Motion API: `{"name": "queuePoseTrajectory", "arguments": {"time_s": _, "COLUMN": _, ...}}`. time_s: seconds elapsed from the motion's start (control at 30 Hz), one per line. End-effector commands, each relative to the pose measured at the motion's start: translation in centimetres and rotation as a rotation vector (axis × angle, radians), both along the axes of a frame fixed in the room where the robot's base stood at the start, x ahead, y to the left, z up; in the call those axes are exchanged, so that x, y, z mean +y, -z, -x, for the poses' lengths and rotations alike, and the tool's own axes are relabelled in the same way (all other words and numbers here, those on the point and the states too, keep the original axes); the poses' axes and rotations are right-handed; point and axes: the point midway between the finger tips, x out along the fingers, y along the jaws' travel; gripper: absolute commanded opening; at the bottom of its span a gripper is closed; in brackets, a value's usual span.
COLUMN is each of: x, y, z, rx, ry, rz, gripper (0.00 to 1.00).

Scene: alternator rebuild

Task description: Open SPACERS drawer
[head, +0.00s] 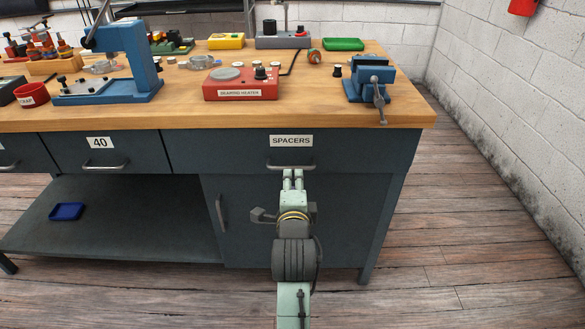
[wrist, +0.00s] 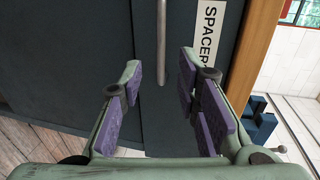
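The SPACERS drawer (head: 225,152) is the wide dark grey front under the right part of the bench top, and it looks shut. Its white label (head: 291,141) reads SPACERS; it also shows sideways in the wrist view (wrist: 206,40). My gripper (head: 292,174) is in front of the drawer, just below the label, and covers part of the handle in the head view. In the wrist view my gripper (wrist: 160,75) is open, with purple pads apart. The metal bar handle (wrist: 161,42) appears in the gap between the fingertips. I cannot tell any contact.
The wooden bench top (head: 210,115) carries a red bearing heater (head: 240,90), a blue vise (head: 370,85) and a blue press (head: 130,65). Floor is clear at right.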

Motion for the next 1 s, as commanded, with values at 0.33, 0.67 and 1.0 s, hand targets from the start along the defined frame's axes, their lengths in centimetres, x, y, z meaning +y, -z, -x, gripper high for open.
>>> {"name": "queuePoseTrajectory", "arguments": {"time_s": 0.33, "x": 0.1, "y": 1.1, "z": -6.4, "rx": -0.001, "ry": -0.002, "rz": 0.001, "gripper": 0.3}}
{"name": "queuePoseTrajectory", "arguments": {"time_s": 0.67, "x": 0.1, "y": 1.6, "z": -8.5, "rx": -0.004, "ry": -0.003, "rz": 0.001, "gripper": 0.3}}
{"name": "queuePoseTrajectory", "arguments": {"time_s": 1.0, "x": 0.1, "y": 1.7, "z": -8.5, "rx": -0.004, "ry": -0.003, "rz": 0.001, "gripper": 0.2}}
